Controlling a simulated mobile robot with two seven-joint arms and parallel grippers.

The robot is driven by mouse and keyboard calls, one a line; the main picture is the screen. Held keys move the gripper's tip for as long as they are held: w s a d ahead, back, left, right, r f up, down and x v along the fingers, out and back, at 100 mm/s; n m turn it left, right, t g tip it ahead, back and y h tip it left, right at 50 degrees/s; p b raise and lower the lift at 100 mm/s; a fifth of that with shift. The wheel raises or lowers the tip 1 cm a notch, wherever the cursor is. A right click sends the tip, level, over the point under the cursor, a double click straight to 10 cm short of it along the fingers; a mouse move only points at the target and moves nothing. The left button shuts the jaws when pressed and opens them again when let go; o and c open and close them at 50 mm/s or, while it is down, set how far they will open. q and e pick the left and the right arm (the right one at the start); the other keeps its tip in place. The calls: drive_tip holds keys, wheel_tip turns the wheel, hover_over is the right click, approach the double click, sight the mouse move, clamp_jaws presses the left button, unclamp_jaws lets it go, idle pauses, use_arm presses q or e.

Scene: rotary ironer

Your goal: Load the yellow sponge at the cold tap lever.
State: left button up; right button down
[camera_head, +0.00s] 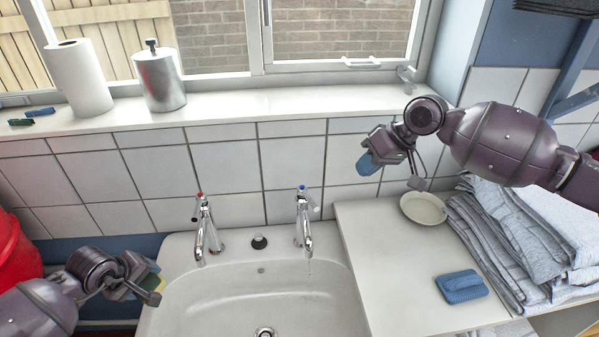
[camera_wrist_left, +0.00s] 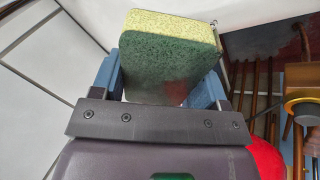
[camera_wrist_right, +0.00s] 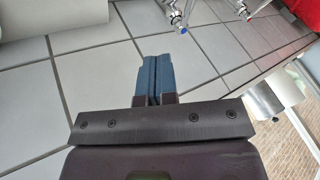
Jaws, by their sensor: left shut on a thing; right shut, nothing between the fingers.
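The yellow sponge (camera_wrist_left: 165,65) with a dark green scouring side is between my left gripper's blue fingers in the left wrist view. In the head view my left gripper (camera_head: 146,284) is shut on it at the sink's left edge, with only a sliver of sponge showing. The cold tap (camera_head: 304,225), marked blue, stands at the sink's back right, its lever on top; a thin stream seems to fall from its spout. My right gripper (camera_head: 368,164) is shut and empty, up and right of the cold tap, in front of the tiles. Its blue fingers (camera_wrist_right: 159,78) meet in the right wrist view.
The red-marked hot tap (camera_head: 205,228) stands left of the cold tap, over the white sink (camera_head: 215,294). On the right counter (camera_head: 385,270) are a round dish (camera_head: 423,208), a blue pad (camera_head: 461,286) and folded cloths (camera_head: 530,235). A red object (camera_head: 15,250) stands at left.

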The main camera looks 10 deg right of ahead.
sight(308, 200)
use_arm(q)
drive_tip(key=shift+s+r, duration=0.1)
drive_tip(key=shift+r, duration=0.2)
drive_tip(key=shift+r+p, duration=0.35)
drive_tip(key=shift+p, duration=0.25)
drive_tip(key=shift+r, duration=0.1)
use_arm(e)
drive_tip(key=a+f, duration=0.8)
drive_tip(key=shift+w+a+f, duration=0.2)
drive_tip(key=shift+w+a, duration=0.05)
drive_tip(key=shift+a, duration=0.1)
drive_tip(key=shift+w, duration=0.1)
